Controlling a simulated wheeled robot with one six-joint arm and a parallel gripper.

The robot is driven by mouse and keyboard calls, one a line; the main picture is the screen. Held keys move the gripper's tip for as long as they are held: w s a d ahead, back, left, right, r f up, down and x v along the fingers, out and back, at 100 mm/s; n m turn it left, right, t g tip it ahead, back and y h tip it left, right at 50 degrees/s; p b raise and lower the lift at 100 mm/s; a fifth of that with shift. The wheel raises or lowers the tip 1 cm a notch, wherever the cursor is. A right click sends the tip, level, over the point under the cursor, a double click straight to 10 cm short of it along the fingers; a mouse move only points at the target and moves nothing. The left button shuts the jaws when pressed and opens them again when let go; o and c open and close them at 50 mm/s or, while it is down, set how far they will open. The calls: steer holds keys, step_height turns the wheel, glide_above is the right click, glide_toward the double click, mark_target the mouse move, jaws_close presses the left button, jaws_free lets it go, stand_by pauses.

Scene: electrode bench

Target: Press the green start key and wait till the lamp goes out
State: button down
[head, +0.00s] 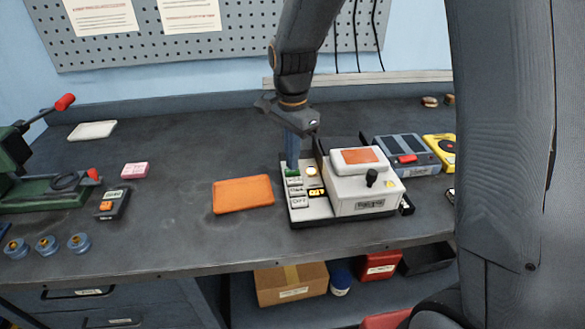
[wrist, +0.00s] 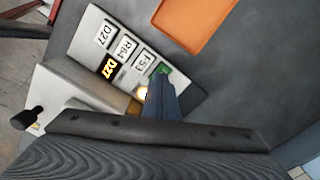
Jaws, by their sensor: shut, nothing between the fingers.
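A white machine (head: 362,192) with a dark base stands on the bench. Its key panel carries a green key (head: 292,173) at the far end and several white labelled keys (head: 298,202). The green key shows partly in the wrist view (wrist: 164,69), beside my fingertips. A round lamp (head: 312,171) next to the keys glows yellow-white. My gripper (head: 292,163) is shut and empty, pointing down at the green key. I cannot tell whether it touches or presses the key.
An orange mat (head: 243,194) lies left of the machine. A grey-blue device (head: 402,154) and a yellow one (head: 440,152) stand to the right. A handheld meter (head: 113,204), a pink block (head: 135,170) and a green press (head: 45,185) are farther left.

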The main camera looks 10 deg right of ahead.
steer(key=shift+r+p, duration=2)
steer(key=shift+r, duration=0.45)
